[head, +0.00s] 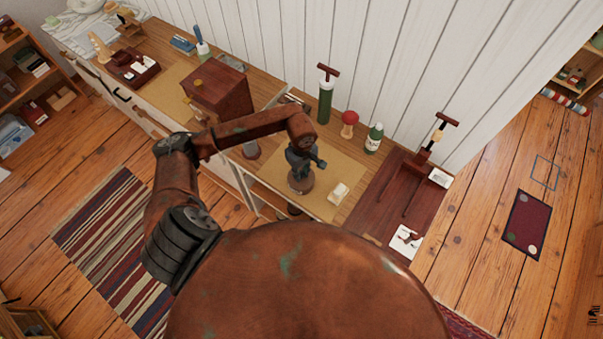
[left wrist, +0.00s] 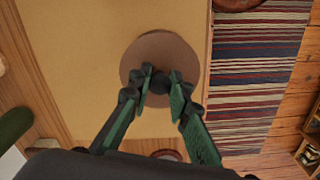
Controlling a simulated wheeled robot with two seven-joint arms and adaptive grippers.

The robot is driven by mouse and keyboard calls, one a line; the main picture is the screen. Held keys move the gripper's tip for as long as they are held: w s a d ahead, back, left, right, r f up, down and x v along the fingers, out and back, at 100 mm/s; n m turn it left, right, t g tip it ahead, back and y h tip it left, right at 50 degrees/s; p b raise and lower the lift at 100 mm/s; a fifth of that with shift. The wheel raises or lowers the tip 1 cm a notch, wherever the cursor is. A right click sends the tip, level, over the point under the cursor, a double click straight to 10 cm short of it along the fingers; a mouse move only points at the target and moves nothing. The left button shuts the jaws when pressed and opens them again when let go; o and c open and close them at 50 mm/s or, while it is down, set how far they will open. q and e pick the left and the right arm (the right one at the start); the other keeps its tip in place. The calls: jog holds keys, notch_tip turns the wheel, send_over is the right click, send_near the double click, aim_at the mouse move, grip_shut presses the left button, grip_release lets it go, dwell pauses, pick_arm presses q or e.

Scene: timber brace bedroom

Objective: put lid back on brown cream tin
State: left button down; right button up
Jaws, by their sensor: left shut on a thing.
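My left gripper (head: 302,172) points down over the tan mat on the bench. In the left wrist view its two green fingers (left wrist: 161,84) are shut on the dark knob of a round brown lid (left wrist: 158,44). The lid's brown edge also shows under the gripper in the head view (head: 301,187). The lid hides whatever is below it, so I cannot tell whether it sits on the tin or is held above the mat. No separate open tin is clearly visible. My right gripper is not in view.
The tan mat (head: 335,165) has a small cream block (head: 339,192) to the right of the gripper. A green-capped bottle (head: 374,138), red-topped object (head: 349,122) and dark green cylinder (head: 325,96) stand along the wall. A dark wooden box (head: 220,92) stands left.

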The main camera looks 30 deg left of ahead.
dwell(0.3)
pick_arm(q)
jog(key=shift+f+b, duration=0.15)
jog(key=shift+b, duration=0.2)
dwell(0.6)
jog(key=shift+b, duration=0.35)
dwell(0.6)
jog(key=c, duration=1.8)
grip_release()
jog(key=shift+o, duration=0.4)
jog(key=shift+o, duration=0.3)
jog(key=o, duration=0.4)
